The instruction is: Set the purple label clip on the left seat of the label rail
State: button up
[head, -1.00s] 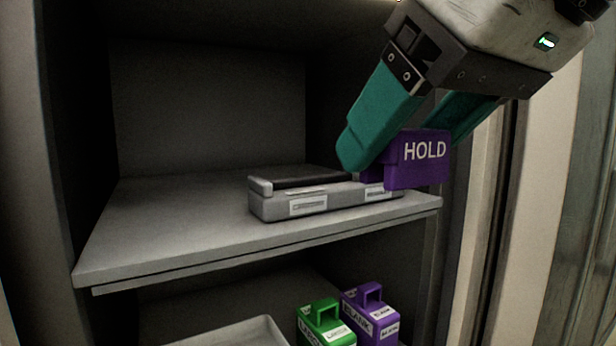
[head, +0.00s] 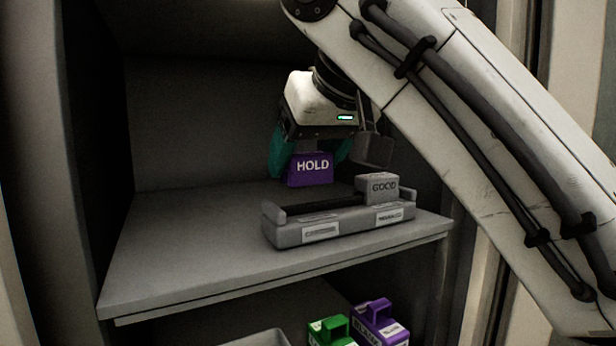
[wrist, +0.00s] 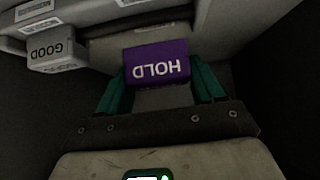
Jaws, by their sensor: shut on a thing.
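The purple label clip (head: 310,170), marked HOLD, is between the teal fingers of my gripper (head: 309,162). My gripper is shut on it. The grey label rail (head: 345,224) lies on the shelf in front of the clip. In the head view the clip is behind the rail's left and middle part, and I see no contact between them. A grey clip marked GOOD (head: 382,188) sits on the rail's right end. The left part of the rail carries no clip. In the wrist view the purple clip (wrist: 157,62) shows upside down between the fingers (wrist: 160,88).
The shelf (head: 190,250) is bare to the left of the rail. Cabinet walls close in the back and sides. Below, a green block (head: 330,331), a purple block (head: 380,322) and a pale tray (head: 262,338) stand on the lower level.

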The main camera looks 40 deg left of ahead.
aim_at(313, 173)
notch_tip(313, 173, down, 3)
jog(key=shift+d+r, duration=0.1)
jog(key=shift+s+f, duration=0.1)
jog(key=shift+f, duration=0.45)
jog(key=shift+c, duration=1.1)
jog(key=o, duration=1.1)
jog(key=shift+f, duration=0.1)
jog(key=shift+o, duration=1.1)
jog(key=shift+r, duration=0.2)
jog(key=v, duration=1.2)
jog(key=shift+b, duration=0.35)
jog(key=shift+r, duration=0.1)
